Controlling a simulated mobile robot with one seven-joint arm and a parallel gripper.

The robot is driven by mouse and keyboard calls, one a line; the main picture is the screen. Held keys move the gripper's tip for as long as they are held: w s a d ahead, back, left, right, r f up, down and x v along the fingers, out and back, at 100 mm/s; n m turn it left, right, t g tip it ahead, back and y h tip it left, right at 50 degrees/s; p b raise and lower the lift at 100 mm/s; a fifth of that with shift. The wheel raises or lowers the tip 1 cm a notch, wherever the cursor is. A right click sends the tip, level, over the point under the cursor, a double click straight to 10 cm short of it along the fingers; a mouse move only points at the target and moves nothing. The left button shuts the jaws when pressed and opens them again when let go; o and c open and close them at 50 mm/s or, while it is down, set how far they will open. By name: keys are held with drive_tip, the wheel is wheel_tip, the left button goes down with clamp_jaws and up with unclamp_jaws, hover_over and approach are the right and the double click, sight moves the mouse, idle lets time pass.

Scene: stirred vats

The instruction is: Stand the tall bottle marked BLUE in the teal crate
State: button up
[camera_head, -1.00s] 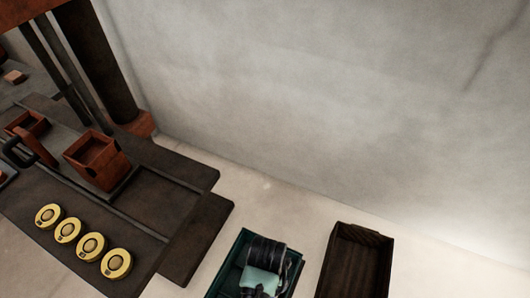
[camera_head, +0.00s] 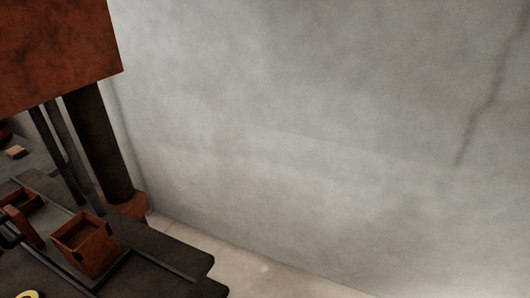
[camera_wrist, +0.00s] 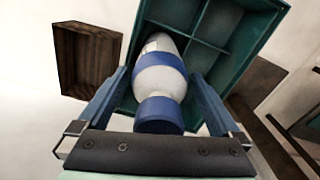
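In the wrist view a white bottle with blue bands (camera_wrist: 160,80) points its blue cap toward my camera. Its far end is inside a left compartment of the teal crate (camera_wrist: 240,70), which has dividers and several compartments. Its base is hidden, and I cannot read any marking on it. My gripper (camera_wrist: 160,73) has its two blue fingers on either side of the bottle, with a narrow gap visible on each side, so it looks open around it. The head view shows neither the crate, the bottle nor my gripper.
An empty dark wooden box (camera_wrist: 88,60) lies left of the crate in the wrist view. In the head view, a rust-coloured open box (camera_head: 88,243) stands on dark platforms at left. A pale wall (camera_head: 300,130) fills most of that view.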

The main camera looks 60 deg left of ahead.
wheel_tip(320, 180, up, 12)
drive_tip(key=p, duration=0.3)
drive_tip(key=shift+r, duration=0.15)
drive_tip(key=shift+w, duration=0.1)
